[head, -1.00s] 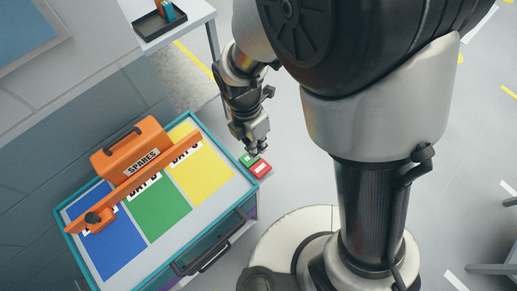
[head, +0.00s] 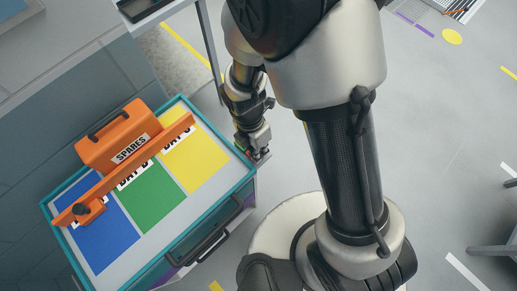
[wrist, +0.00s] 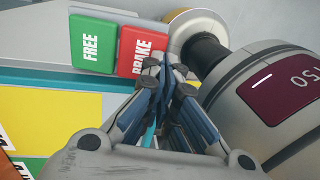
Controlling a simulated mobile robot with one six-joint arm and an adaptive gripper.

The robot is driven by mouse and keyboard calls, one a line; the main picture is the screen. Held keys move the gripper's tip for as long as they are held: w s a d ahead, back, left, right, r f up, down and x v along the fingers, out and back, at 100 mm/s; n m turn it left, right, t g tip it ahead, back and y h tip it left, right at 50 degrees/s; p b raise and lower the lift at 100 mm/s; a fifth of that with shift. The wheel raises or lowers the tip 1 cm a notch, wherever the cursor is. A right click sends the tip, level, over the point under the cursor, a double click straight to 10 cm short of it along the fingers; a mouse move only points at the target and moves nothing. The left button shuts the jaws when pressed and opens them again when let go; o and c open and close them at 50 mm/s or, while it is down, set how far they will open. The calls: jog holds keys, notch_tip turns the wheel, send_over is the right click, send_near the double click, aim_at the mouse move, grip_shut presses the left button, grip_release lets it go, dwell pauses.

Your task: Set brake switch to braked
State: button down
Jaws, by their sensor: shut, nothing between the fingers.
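The brake switch has a green half marked FREE (wrist: 92,42) and a red half marked BRAKE (wrist: 140,48), side by side in the wrist view. It sits at the corner of the teal-edged cart (head: 178,104). I cannot tell which half is pressed in. My gripper (wrist: 168,70) is shut and empty, its fingertips overlapping the lower right part of the red half. Whether they touch it I cannot tell. In the head view my gripper (head: 258,150) is at the cart's right corner and hides most of the switch.
The cart top carries blue (head: 98,240), green (head: 150,195) and yellow (head: 195,160) panels. An orange SPARES box (head: 112,138) and an orange bar (head: 140,165) lie across them. A table (head: 160,14) stands behind.

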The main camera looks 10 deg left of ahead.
jog(key=shift+s+d+f, duration=0.1)
jog(key=shift+s+d, duration=0.1)
jog(key=shift+d, duration=0.05)
jog(key=shift+s+d+f+p, duration=0.25)
jog(key=shift+d+f+p, duration=0.1)
jog(key=shift+f, duration=0.15)
jog(key=shift+s+d+f+p, duration=0.2)
jog(key=shift+f+p, duration=0.15)
jog(key=shift+f, duration=0.15)
jog(key=shift+r+p, duration=0.45)
jog(key=shift+r, duration=0.05)
notch_tip(320, 180, up, 13)
jog(key=s+d+p, duration=0.1)
jog(key=d+p, duration=0.1)
jog(key=p, duration=0.4)
jog(key=shift+s+f, duration=0.15)
jog(key=shift+s, duration=0.2)
